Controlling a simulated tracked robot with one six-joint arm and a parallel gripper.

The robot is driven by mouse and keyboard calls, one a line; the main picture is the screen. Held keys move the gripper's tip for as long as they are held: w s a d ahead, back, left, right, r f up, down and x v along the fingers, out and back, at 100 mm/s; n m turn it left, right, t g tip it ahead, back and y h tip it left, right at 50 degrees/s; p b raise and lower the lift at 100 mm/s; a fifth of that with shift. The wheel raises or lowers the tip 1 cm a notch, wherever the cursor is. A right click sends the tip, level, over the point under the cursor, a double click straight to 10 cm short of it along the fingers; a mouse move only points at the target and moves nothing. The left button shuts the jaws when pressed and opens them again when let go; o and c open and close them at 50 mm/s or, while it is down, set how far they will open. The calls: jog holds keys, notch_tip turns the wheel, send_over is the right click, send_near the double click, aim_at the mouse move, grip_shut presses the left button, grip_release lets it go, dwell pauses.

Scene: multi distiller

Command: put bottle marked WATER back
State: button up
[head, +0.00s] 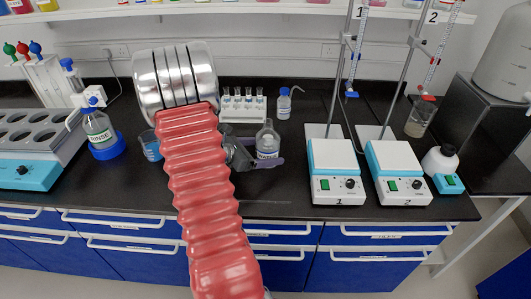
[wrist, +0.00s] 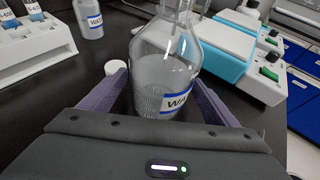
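The clear glass bottle marked WATER (wrist: 165,65) fills the middle of the wrist view, upright, with a blue-edged label partly showing "WA". My gripper (wrist: 162,88) has its two purple fingers on either side of the bottle's body, and they appear to press on it. In the head view the bottle (head: 267,139) is at the middle of the bench, with a purple finger of my gripper (head: 268,163) at its lower side. My red arm hides part of the gripper there. I cannot tell whether the bottle's base touches the bench.
A small wash bottle (head: 284,104) and a white vial rack (head: 243,108) stand behind. Two stirrer hotplates (head: 336,172) with burette stands are to the right. A blue beaker (head: 151,147) is left of my arm. A white cap (wrist: 115,68) lies near the left finger.

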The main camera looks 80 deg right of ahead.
jog(key=shift+r, duration=0.1)
jog(key=shift+w+a+r, duration=0.1)
jog(key=shift+w+a, duration=0.05)
jog(key=v, duration=1.1)
jog(key=shift+w+a, duration=0.1)
jog(key=shift+a, duration=0.2)
dwell(0.5)
jog(key=shift+w+a+r, duration=0.1)
jog(key=shift+w, duration=0.05)
jog(key=w+a+r+m+t+y, duration=0.3)
jog(key=a+r+t, duration=0.1)
jog(key=a, duration=1.1)
jog(key=w+a+r+m+t+y, duration=0.3)
jog(key=a+r+t, duration=0.2)
jog(key=a, duration=1.1)
jog(key=w+a+r+m+t+y, duration=0.3)
jog(key=a+t, duration=0.3)
jog(key=a, duration=1)
jog(key=shift+w+r+y, duration=0.3)
jog(key=shift+r, duration=0.4)
